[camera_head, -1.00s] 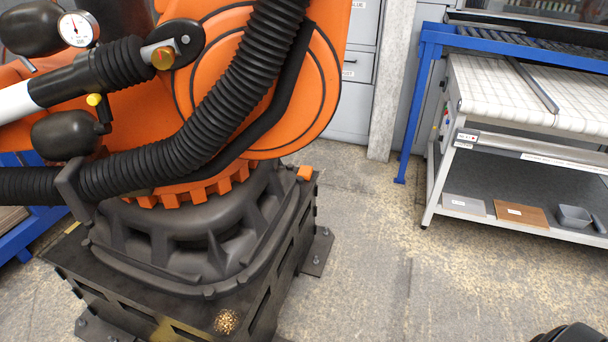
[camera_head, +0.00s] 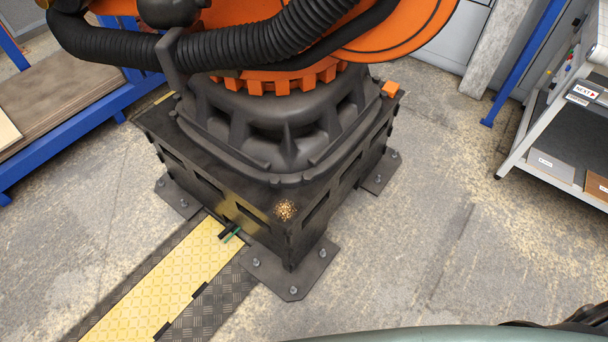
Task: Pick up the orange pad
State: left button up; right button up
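No object is plainly an orange pad. A small orange block (camera_head: 390,89) sits on the right corner of the black robot pedestal (camera_head: 330,205). An orange-brown board (camera_head: 597,184) lies on the lower shelf at the right edge, partly cut off by the frame. I cannot tell whether either is the pad. Neither of my grippers can be made out in the head view. Only a grey-green curved part and a dark part show at the bottom right, without visible fingertips.
A large orange industrial robot (camera_head: 405,30) stands on the pedestal. A yellow and black floor strip (camera_head: 165,290) runs from it to the lower left. A blue rack with boards (camera_head: 60,110) is at left. A grey board (camera_head: 550,165) lies on the right shelf. Concrete floor (camera_head: 430,260) is clear between.

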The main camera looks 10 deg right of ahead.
aim_at(390, 87)
jog(key=i+l+u, duration=0.1)
jog(key=l, duration=0.3)
jog(key=i+l, duration=0.25)
jog(key=l, duration=0.15)
jog(key=i+l+u, duration=0.15)
jog(key=l, duration=0.2)
jog(key=i+l+u, duration=0.1)
jog(key=l, duration=0.3)
